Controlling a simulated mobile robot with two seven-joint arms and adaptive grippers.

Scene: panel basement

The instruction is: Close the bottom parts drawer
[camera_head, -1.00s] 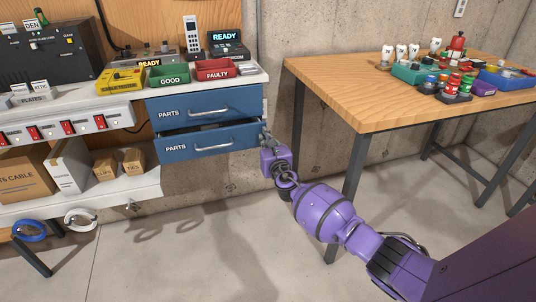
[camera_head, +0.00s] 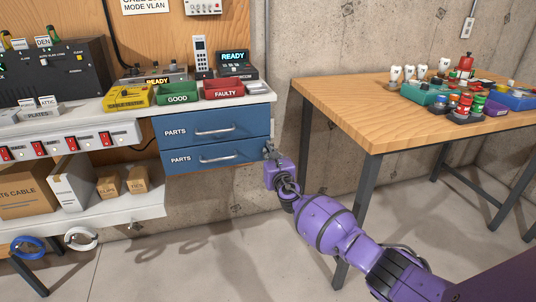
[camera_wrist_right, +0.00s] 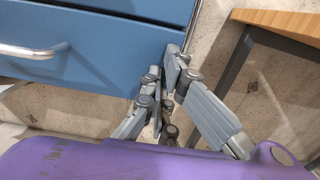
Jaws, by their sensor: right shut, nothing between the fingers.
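The bottom parts drawer (camera_head: 185,160) is blue with a silver handle and sits under the upper parts drawer (camera_head: 180,133). Its front looks flush with the upper drawer's front, with only a thin seam between them. In the right wrist view the bottom drawer's front (camera_wrist_right: 110,62) fills the upper left. My right gripper (camera_head: 268,151) is at the right end of the bottom drawer's front. It is shut and empty, and its fingertips (camera_wrist_right: 174,54) are at or very near the drawer's right edge; contact cannot be told. My left gripper is not in view.
A wooden table (camera_head: 370,125) with small parts and bins stands to the right, its dark leg (camera_head: 366,190) near my right arm. Green (camera_head: 178,96) and red (camera_head: 223,91) trays sit on the bench above the drawers. A lower shelf (camera_head: 120,205) holds boxes at left.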

